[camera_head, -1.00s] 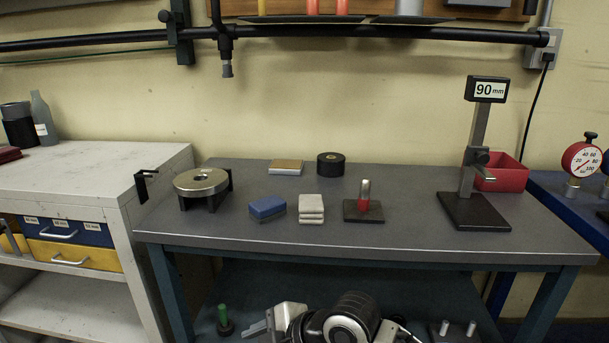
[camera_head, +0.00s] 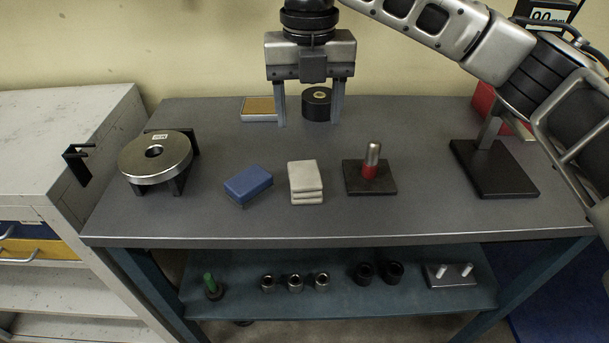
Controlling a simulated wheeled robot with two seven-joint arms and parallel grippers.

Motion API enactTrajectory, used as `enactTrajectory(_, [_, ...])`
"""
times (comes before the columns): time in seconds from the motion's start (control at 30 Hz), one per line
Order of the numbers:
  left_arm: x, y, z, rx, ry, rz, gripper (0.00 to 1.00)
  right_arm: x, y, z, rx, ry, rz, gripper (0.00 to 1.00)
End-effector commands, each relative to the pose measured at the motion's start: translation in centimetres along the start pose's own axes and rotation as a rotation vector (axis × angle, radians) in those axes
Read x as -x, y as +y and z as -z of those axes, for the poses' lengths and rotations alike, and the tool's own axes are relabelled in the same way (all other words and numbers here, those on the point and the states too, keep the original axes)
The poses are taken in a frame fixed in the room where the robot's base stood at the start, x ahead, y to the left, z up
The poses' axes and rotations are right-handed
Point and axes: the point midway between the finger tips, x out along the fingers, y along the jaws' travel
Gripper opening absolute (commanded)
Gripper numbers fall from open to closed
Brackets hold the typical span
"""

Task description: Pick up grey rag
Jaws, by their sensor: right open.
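The grey rag (camera_head: 306,180) is a small light-grey folded stack lying on the grey bench top, between a blue block or cloth and a black plate with a red-and-silver pin. My right gripper (camera_head: 309,122) points down, open and empty, above the back part of the bench. It is farther back than the rag and apart from it. Its two fingers show in front of a black roll and a tan-topped pad. My left gripper is not in view.
The blue block (camera_head: 248,184) lies just left of the rag. The pin plate (camera_head: 384,187) stands to its right. A metal disc (camera_head: 155,158) on a black stand is at the left. A black stand base (camera_head: 494,169) is at the right. The bench front strip is clear.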

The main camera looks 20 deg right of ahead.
Motion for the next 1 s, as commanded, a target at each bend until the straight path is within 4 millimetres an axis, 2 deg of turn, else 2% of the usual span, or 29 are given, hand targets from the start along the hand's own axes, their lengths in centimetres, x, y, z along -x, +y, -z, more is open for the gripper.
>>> enactTrajectory(0.1, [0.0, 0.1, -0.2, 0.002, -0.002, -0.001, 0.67, -2.8, 0.0, 0.0, -0.001, 0.002, 0.001, 0.61])
enactTrajectory(0.3, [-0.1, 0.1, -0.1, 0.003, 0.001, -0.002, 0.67, -6.7, 0.1, 0.0, -0.002, 0.001, -0.001, 0.61])
enactTrajectory(0.57, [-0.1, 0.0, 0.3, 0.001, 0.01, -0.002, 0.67, -8.7, 0.1, 0.0, -0.002, -0.001, -0.001, 0.61])
enactTrajectory(0.83, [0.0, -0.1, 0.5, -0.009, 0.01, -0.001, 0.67, -12.5, 0.3, 0.1, -0.002, 0.0, -0.001, 0.61])
enactTrajectory(1.0, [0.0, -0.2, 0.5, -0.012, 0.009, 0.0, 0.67, -13.5, 0.4, 0.1, -0.001, -0.002, -0.002, 0.61])
